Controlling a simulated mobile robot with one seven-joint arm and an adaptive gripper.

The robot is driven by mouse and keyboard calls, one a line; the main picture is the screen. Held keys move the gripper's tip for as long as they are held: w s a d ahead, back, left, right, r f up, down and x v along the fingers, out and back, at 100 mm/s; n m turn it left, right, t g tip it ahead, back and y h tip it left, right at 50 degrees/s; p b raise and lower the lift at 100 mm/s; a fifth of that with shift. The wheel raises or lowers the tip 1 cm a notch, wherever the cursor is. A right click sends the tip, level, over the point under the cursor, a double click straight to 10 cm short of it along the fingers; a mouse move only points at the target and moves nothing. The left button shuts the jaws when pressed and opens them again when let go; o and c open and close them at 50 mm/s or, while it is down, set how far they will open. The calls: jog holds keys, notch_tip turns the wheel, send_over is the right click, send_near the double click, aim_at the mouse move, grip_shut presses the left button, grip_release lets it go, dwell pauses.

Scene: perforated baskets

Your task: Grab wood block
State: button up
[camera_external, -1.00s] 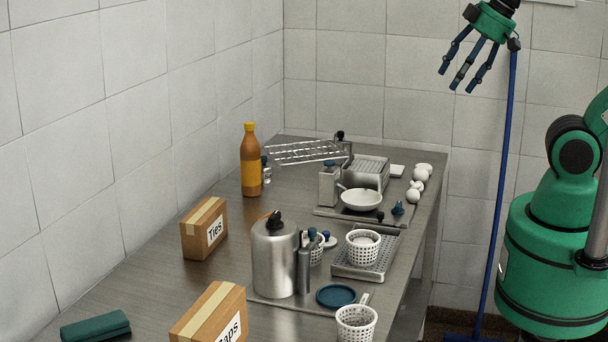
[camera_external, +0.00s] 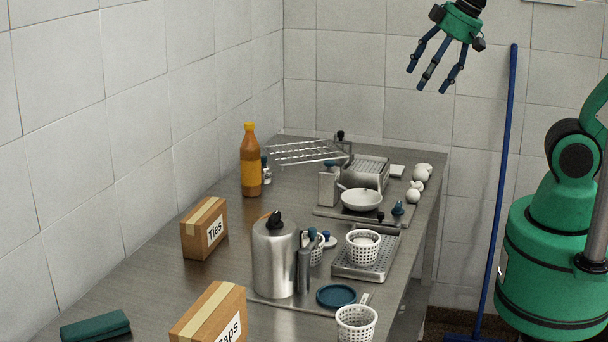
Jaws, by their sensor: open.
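I cannot make out a clear wood block in the external view. A small orange-brown edge (camera_external: 265,216) shows behind the steel canister (camera_external: 274,262), but most of it is hidden and I cannot tell what it is. My gripper (camera_external: 429,79) is at the upper right, in the air above the far right end of the steel table (camera_external: 160,285). Its blue fingers are spread and point downward. It is open, empty and touches nothing.
Cardboard boxes, one labelled Ties (camera_external: 200,232), stand at the left. An orange bottle (camera_external: 251,170) and wire rack (camera_external: 300,152) stand farther back.

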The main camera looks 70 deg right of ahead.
jog(key=w+a+f+m+b, duration=0.1)
jog(key=w+f, duration=0.4)
jog(key=w, duration=0.5)
jog(key=w+a+f+b, duration=0.1)
jog(key=w+f, duration=0.4)
jog(key=w, duration=0.5)
jog(key=w+a+f+g+b, duration=0.1)
jog(key=w+a+f, duration=0.3)
jog(key=w+f, duration=0.8)
notch_tip(320, 180, down, 5)
jog(key=shift+w+r+b, duration=0.2)
jog(key=shift+w+b, duration=0.1)
jog(key=shift+b, duration=0.15)
jog(key=shift+a, duration=0.1)
jog(key=shift+d+b+x, duration=0.1)
jog(key=shift+b+x, duration=0.35)
jog(key=shift+x, duration=1.65)
jog(key=shift+d+b+x, duration=0.15)
jog(key=shift+b+x, duration=0.25)
jog(key=shift+x, duration=1.75)
jog(key=shift+b+x, duration=0.8)
jog(key=shift+x, duration=1.85)
jog(key=shift+s+d, duration=0.1)
